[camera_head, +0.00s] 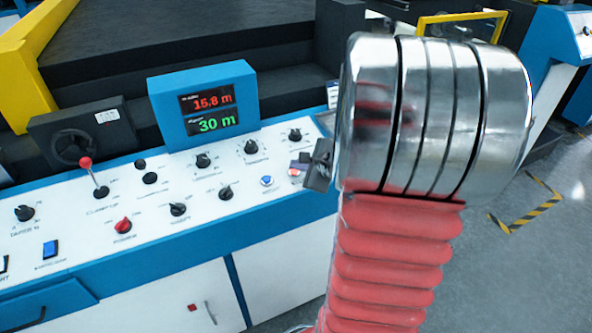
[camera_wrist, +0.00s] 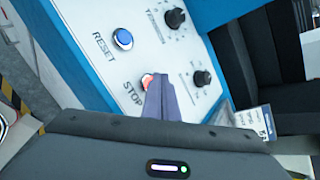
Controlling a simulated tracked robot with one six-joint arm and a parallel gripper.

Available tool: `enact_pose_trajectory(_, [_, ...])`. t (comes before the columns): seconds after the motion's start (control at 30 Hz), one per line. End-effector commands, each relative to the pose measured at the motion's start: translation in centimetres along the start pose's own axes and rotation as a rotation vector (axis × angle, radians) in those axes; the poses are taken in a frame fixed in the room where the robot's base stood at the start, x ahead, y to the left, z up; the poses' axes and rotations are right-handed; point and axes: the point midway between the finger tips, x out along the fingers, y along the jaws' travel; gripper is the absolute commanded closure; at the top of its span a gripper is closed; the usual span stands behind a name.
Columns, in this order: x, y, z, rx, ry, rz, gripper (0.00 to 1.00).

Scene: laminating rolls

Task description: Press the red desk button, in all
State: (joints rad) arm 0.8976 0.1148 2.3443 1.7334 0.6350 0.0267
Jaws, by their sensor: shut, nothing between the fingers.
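The red button (camera_wrist: 147,80), marked STOP, sits on the white desk panel and is partly hidden behind my fingers in the wrist view. It also shows as a small red spot in the head view (camera_head: 294,172), at the right end of the panel. My gripper (camera_wrist: 161,82) is shut and empty, with its fingertips over the right side of the button in the wrist view. In the head view my gripper (camera_head: 318,166) is close beside the button, on its right. I cannot tell whether the fingertips touch it.
A blue RESET button (camera_wrist: 122,38) sits near the red one. Black knobs (camera_wrist: 201,78) stand close by on the panel. A red-topped lever (camera_head: 92,175) and a blue display box (camera_head: 205,104) are farther left. A grey floor lies to the right.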

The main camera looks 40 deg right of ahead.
Motion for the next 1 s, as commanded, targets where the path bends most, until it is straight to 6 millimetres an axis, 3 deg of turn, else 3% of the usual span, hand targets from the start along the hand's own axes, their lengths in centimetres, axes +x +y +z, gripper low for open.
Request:
enact_pose_trajectory(0.6, [-0.7,-0.6,0.5,-0.001,0.000,-0.001,1.00])
enact_pose_trajectory(1.0, [-2.6,-1.9,1.9,-0.002,0.000,-0.002,1.00])
